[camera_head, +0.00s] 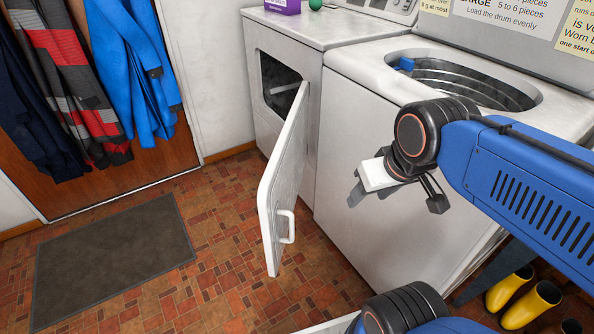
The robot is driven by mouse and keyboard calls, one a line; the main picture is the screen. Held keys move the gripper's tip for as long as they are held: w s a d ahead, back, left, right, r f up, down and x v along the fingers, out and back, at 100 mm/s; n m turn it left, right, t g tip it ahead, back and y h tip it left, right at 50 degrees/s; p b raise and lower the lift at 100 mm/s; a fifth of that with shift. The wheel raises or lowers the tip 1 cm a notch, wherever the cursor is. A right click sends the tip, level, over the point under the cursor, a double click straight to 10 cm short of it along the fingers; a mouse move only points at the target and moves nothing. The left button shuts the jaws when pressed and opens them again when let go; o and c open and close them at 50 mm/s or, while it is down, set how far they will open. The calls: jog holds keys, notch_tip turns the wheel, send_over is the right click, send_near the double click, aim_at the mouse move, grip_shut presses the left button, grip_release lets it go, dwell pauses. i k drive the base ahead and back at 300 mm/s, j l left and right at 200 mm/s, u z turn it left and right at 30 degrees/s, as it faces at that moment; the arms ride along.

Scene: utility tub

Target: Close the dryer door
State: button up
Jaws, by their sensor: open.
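The dryer (312,95) is the white machine at the back, left of the washer. Its dryer door (283,170) stands wide open, swung out toward me over the floor, with its hinge on the right. A white handle (286,226) is near the door's free lower edge. The dark drum opening (278,82) shows behind the door, partly covered by it. My gripper (398,197) is open and empty, in front of the washer's front panel. It is to the right of the door and apart from it.
The white washer (390,130) has its top opening uncovered. A purple box (282,6) and a green ball (315,4) sit on the dryer. Yellow boots (530,303) stand at lower right. A dark mat (115,255) lies on the tiled floor at left, with clear floor around it.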

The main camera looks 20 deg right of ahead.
aim_at(280, 187)
jog(key=k, duration=0.6)
jog(key=k+l, duration=0.1)
jog(key=l, duration=0.15)
jog(key=k+l, duration=0.1)
jog(key=l, duration=0.2)
